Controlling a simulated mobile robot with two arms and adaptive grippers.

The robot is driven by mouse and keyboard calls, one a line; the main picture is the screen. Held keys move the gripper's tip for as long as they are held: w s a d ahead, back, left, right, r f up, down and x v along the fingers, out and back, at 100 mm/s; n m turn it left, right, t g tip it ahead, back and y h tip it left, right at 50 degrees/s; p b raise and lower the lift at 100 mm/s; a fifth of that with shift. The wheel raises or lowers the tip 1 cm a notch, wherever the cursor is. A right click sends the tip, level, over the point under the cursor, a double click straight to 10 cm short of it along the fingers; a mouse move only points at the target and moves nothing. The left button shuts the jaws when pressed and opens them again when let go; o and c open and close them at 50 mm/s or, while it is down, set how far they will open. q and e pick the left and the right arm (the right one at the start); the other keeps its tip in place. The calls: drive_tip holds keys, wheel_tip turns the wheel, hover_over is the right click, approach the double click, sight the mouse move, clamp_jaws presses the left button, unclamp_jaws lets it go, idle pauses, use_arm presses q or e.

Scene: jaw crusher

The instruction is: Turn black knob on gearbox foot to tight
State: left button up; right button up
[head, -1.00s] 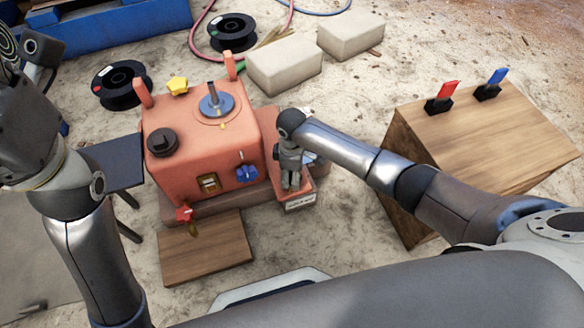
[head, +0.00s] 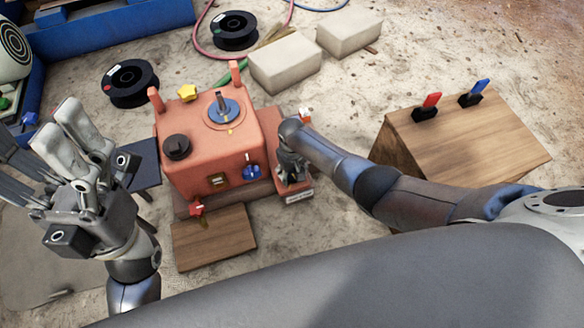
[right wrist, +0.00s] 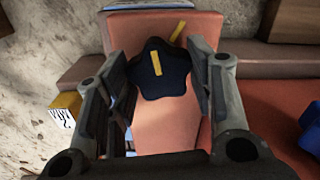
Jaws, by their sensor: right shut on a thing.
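The black star-shaped knob (right wrist: 150,84) sits on the orange gearbox foot (right wrist: 181,130) in the right wrist view. The knob has a yellow stripe, and another yellow mark (right wrist: 180,33) lies on the foot just beyond it, up and to the right. The stripe and this mark are not in one line. My right gripper (right wrist: 162,78) has its fingers on both sides of the knob and is shut on it. In the head view my right gripper (head: 292,172) hides the knob. My left gripper (head: 55,125) is open and empty at the left.
The orange gearbox (head: 205,150) stands left of my right gripper, with a blue knob (head: 252,172), a red knob (head: 197,207) and a black cap (head: 177,147). A wooden board (head: 213,240) lies in front. A wooden box (head: 470,145) with red and blue levers stands right.

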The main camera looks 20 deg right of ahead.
sight(292, 173)
drive_tip(key=m+p, duration=0.1)
drive_tip(key=m, duration=0.2)
drive_tip(key=shift+a+r+m, duration=0.1)
drive_tip(key=shift+m, duration=0.3)
drive_tip(key=shift+m+p, duration=0.45)
drive_tip(key=shift+m, duration=1.55)
drive_tip(key=shift+w, duration=0.1)
drive_tip(key=o, duration=1)
drive_tip(key=shift+o, duration=0.2)
wheel_tip(292, 173, up, 12)
